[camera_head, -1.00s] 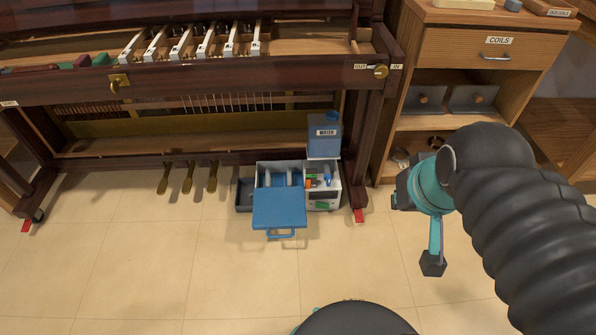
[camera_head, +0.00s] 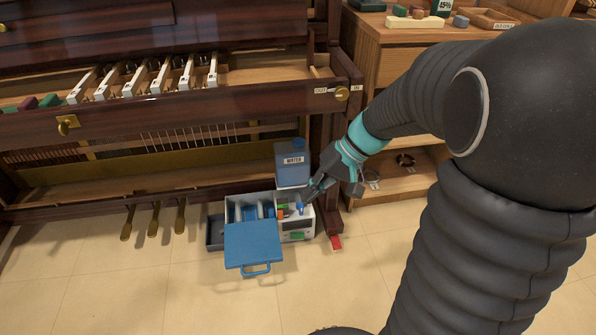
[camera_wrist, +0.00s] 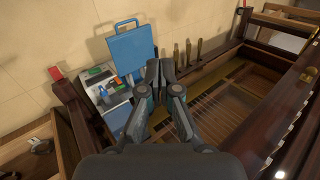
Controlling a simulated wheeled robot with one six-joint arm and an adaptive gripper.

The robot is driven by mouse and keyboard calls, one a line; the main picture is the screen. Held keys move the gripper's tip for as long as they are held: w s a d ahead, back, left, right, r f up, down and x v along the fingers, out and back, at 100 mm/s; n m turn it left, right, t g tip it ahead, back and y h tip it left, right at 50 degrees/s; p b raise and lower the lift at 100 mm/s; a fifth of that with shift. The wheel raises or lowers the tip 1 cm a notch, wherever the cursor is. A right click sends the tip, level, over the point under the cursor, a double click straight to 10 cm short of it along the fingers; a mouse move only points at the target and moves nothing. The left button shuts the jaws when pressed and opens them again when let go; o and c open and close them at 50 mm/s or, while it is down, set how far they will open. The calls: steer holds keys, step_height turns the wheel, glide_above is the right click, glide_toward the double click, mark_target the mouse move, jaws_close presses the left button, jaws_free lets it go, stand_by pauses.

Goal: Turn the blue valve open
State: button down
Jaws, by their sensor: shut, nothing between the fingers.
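The blue valve (camera_head: 300,208) is a small blue piece on top of the white unit (camera_head: 299,224) below the piano. In the wrist view a small blue piece (camera_wrist: 118,87) shows on that unit, left of my fingers. My gripper (camera_head: 310,190) is just above and right of the valve in the head view, close to the water container. In the wrist view my gripper (camera_wrist: 160,68) has its fingers together and empty. I cannot tell whether the fingertips touch the valve; they appear apart from it.
A blue water container (camera_head: 292,165) stands behind the unit. A blue lid with a handle (camera_head: 252,244) hangs open in front. A piano leg with a red foot (camera_head: 336,242) is close on the right, with a wooden cabinet (camera_head: 392,60) beyond. The front floor is clear.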

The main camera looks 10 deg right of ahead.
steer(key=w+d+f+m+t+y+b, duration=0.1)
steer(key=w+d+f+m+t+y, duration=0.2)
steer(key=w+f, duration=0.5)
steer(key=w+d+f+t+y+b, duration=0.15)
steer(key=w+d+f+y, duration=0.25)
steer(key=w+f, duration=0.45)
steer(key=m+t+h+b, duration=0.2)
steer(key=m+t, duration=0.3)
steer(key=t, duration=0.3)
glide_toward(301, 209)
steer(key=d, duration=0.8)
steer(key=s+a+x, duration=0.2)
steer(key=x, duration=1)
steer(key=shift+w+a+f, duration=0.2)
steer(key=shift+a+f, duration=0.15)
steer(key=shift+a, duration=0.05)
steer(key=shift+d, duration=0.15)
